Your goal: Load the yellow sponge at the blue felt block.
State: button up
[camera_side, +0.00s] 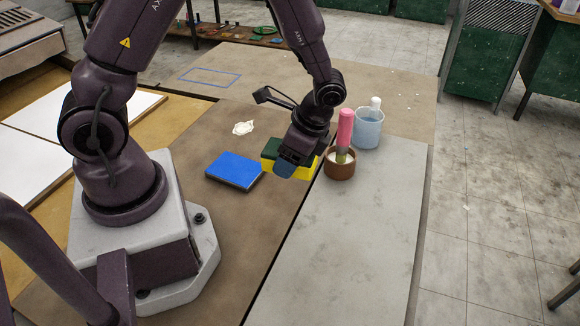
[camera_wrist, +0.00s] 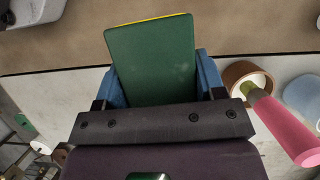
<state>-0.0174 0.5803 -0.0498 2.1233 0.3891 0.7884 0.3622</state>
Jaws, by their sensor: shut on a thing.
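The yellow sponge (camera_side: 268,169) has a dark green top face and sits in my gripper (camera_side: 285,167) near the middle of the side view. In the wrist view its green face (camera_wrist: 152,55) fills the space between the two blue fingers of my gripper (camera_wrist: 160,85), with a thin yellow edge at the far end. My gripper is shut on the sponge and hides part of it. The blue felt block (camera_side: 235,170) lies flat on the brown surface, just left of the sponge and apart from it. I cannot tell whether the sponge touches the surface.
A brown pot (camera_side: 340,171) with a pink-handled tool (camera_side: 345,128) in it stands close to the right of my gripper. A pale blue cup (camera_side: 368,132) stands behind it. A crumpled white scrap (camera_side: 243,128) lies behind the blue block. The grey surface in front is clear.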

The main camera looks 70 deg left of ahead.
jog(key=o, duration=0.4)
jog(key=c, duration=0.3)
jog(key=shift+a, duration=0.25)
jog(key=shift+c, duration=0.2)
jog(key=s+a+n+h, duration=0.1)
jog(key=s+a+n, duration=0.1)
jog(key=a, duration=0.2)
jog(key=s+a+f+n+h, duration=0.1)
jog(key=s+a+n, duration=0.2)
jog(key=a, duration=0.2)
jog(key=s+a+n+g+h, duration=0.1)
jog(key=s+a+n, duration=0.2)
jog(key=a, duration=0.1)
jog(key=shift+s+a+f, duration=0.2)
jog(key=shift+f, duration=0.15)
jog(key=shift+d+f+n, duration=0.1)
jog(key=shift+f+n, duration=0.3)
jog(key=shift+n, duration=0.1)
jog(key=shift+f, duration=2.7)
